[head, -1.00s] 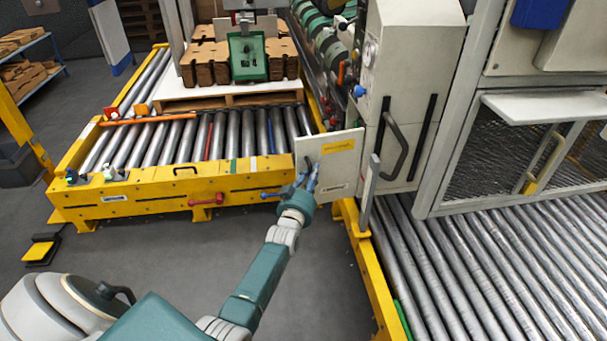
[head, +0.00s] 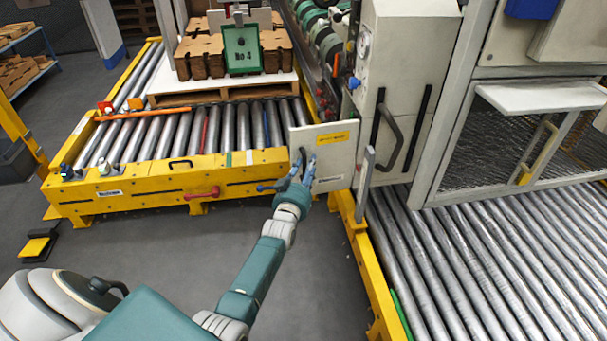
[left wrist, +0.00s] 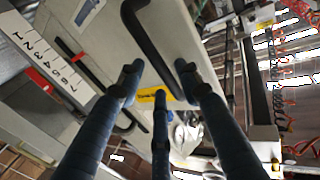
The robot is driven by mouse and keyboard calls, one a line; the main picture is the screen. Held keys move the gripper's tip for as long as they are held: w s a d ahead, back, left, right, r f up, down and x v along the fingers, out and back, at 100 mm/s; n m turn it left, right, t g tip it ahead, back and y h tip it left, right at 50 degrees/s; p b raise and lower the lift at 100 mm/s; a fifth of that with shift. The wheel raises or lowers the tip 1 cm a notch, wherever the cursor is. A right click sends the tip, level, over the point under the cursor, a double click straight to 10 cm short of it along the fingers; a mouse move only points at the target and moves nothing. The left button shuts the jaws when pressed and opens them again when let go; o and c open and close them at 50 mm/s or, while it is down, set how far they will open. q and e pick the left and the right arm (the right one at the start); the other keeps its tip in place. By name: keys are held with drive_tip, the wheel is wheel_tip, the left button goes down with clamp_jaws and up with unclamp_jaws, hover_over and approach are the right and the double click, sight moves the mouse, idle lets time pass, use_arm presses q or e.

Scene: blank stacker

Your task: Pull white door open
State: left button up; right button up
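The white door (head: 338,145) is a pale flat panel with a yellow label, standing at the near left side of the pale machine cabinet. It carries a dark bar handle near its left edge; the handle also shows large in the left wrist view (left wrist: 150,45). My left gripper (head: 303,168) is at the handle side of the door. In the left wrist view its fingers (left wrist: 160,80) are spread, with the black handle running between the tips; they do not look closed on it. Firm contact cannot be told. My right gripper is out of view.
A yellow-framed roller conveyor (head: 170,175) with a pallet of cardboard stands left of the door. More rollers (head: 470,250) lie to the right behind a yellow rail (head: 365,265). The cabinet (head: 415,60) has another black handle. Grey floor is free in front.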

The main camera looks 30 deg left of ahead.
use_arm(q)
drive_tip(key=v, duration=1.2)
drive_tip(key=shift+a, duration=0.15)
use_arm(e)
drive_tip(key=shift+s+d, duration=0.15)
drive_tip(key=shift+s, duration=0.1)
